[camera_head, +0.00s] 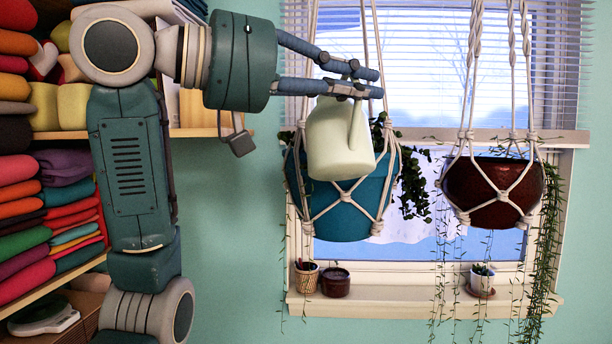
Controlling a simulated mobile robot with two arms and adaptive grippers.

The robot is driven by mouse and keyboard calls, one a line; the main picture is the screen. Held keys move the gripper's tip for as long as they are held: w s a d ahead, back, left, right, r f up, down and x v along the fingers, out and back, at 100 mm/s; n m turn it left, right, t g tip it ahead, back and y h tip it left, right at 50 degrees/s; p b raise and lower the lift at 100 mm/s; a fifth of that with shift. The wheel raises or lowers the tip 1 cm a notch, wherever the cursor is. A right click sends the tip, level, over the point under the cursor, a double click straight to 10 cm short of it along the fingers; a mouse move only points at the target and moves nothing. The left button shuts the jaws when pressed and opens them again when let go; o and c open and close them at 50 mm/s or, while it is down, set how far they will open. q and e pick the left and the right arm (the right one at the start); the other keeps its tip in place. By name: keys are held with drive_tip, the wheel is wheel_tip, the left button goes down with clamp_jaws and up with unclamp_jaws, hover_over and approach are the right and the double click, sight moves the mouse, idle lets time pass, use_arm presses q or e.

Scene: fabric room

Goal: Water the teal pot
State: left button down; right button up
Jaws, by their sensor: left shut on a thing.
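The teal pot (343,215) hangs in a white rope net in front of the window, with dark green leaves trailing over its right side. My left gripper (362,82) is shut on a pale cream watering can (338,142). The can is in front of the teal pot's upper part and rim, and it hides part of them. It looks roughly upright, its top between the fingers. I cannot make out its spout, and no water shows. My right gripper is not in view.
A dark red pot (493,190) hangs in ropes at the right with long trailing vines. Small pots (336,281) stand on the window sill (430,305) below. Shelves of folded fabric (70,215) fill the left side, behind my left arm.

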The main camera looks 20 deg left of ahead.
use_arm(q)
drive_tip(key=s+d+f+m+b, duration=0.2)
drive_tip(key=s+f+b, duration=0.1)
drive_tip(key=f+b, duration=0.1)
drive_tip(key=s+d+f+m+t+b, duration=0.1)
drive_tip(key=s+d+f+m+b, duration=0.1)
drive_tip(key=f+b, duration=0.3)
drive_tip(key=shift+s+d+f+h, duration=0.15)
drive_tip(key=shift+s+f+h, duration=0.15)
drive_tip(key=shift+s+f, duration=0.6)
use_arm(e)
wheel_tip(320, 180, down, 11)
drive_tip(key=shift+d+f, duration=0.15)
use_arm(q)
drive_tip(key=shift+w+f, duration=0.15)
drive_tip(key=shift+w, duration=0.05)
idle(1.4)
